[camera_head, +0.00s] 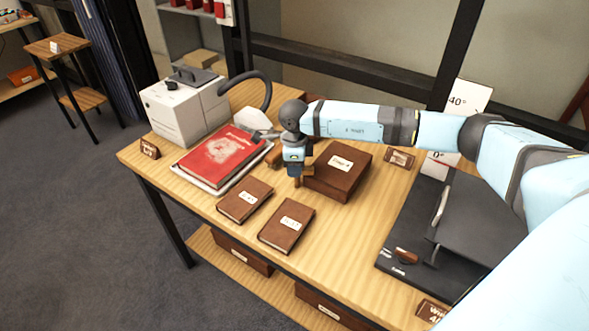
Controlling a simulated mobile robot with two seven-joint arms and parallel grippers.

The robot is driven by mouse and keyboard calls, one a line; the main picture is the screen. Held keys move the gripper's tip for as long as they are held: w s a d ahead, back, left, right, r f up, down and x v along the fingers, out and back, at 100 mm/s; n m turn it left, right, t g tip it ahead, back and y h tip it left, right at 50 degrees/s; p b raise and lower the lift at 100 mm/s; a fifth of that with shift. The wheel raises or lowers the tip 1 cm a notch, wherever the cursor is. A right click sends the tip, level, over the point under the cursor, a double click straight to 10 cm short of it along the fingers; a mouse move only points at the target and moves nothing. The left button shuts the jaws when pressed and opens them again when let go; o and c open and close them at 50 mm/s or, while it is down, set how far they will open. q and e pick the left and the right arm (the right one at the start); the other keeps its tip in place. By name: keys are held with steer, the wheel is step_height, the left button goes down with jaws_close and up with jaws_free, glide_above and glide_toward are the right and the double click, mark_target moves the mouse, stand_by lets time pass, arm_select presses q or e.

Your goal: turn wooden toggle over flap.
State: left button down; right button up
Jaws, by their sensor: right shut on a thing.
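A dark brown archival box (345,163) with a pale label on its lid stands on the wooden table. My right gripper (297,181) points down at the box's left front edge. It is shut on the small wooden toggle there, which the fingers mostly hide. I cannot make out the flap or which way the toggle is turned. My left gripper is not in view.
Two brown labelled books (288,226) lie in front of the box. A red book (218,156) lies on a pale tray to the left, before a white machine (183,112) with a hose. A dark cradle (470,232) is at the right. The table (345,245) is clear between.

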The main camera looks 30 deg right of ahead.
steer(key=shift+n, duration=0.6)
steer(key=shift+n+b, duration=0.4)
steer(key=shift+b, duration=0.05)
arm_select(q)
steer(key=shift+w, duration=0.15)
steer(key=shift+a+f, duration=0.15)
arm_select(e)
steer(key=shift+n, duration=0.3)
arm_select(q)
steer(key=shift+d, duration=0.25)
arm_select(e)
steer(key=o, duration=0.9)
steer(key=shift+s, duration=0.1)
steer(key=shift+r, duration=0.1)
step_height(320, 180, up, 14)
steer(key=shift+f, duration=0.1)
